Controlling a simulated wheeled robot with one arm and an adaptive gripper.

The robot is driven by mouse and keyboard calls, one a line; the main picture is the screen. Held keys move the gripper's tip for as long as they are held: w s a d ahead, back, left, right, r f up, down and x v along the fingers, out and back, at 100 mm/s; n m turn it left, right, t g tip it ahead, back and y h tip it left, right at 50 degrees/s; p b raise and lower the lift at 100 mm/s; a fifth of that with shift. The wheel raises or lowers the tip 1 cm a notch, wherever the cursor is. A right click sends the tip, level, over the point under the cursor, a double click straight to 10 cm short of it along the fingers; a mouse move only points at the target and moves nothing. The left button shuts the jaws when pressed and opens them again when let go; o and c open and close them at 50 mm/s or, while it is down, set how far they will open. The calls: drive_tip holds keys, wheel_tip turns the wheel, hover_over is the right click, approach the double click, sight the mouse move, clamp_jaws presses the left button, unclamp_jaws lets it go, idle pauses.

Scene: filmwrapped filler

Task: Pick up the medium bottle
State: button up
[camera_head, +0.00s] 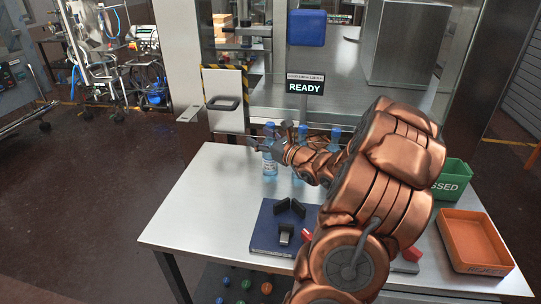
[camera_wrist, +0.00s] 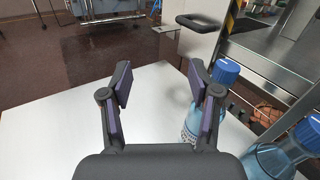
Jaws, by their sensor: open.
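Several clear blue bottles with blue caps stand at the table's back edge, partly hidden by my arm. The leftmost bottle (camera_head: 269,164) stands upright by my gripper (camera_head: 265,141); a second bottle (camera_head: 298,133) and a third bottle (camera_head: 335,136) are to its right. I cannot tell which is the medium one. In the wrist view my gripper (camera_wrist: 161,84) is open, with nothing between its fingers. One bottle (camera_wrist: 190,122) is partly covered by the right finger, its cap showing beyond it. Another bottle (camera_wrist: 272,160) is at the lower right.
The metal table (camera_head: 200,205) is clear at left. A dark blue pad (camera_head: 268,240) with black blocks lies in front. An orange tray (camera_head: 474,240) and a green bin (camera_head: 453,180) are at right. A machine with a READY sign (camera_head: 305,84) stands behind.

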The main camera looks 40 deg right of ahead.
sight(270, 124)
drive_tip(key=s+d+f+m+h, duration=0.2)
drive_tip(key=s+d+m+h, duration=0.15)
drive_tip(key=d, duration=0.35)
drive_tip(key=shift+w+d+r+p, duration=0.1)
drive_tip(key=shift+w+d+p, duration=0.15)
drive_tip(key=shift+w+p, duration=0.8)
drive_tip(key=shift+w+d+r+p, duration=0.1)
drive_tip(key=shift+w+d+p, duration=0.2)
drive_tip(key=shift+w, duration=1.45)
drive_tip(key=shift+w+d+p, duration=0.25)
drive_tip(key=shift+w+p, duration=0.4)
drive_tip(key=shift+w, duration=0.75)
clamp_jaws()
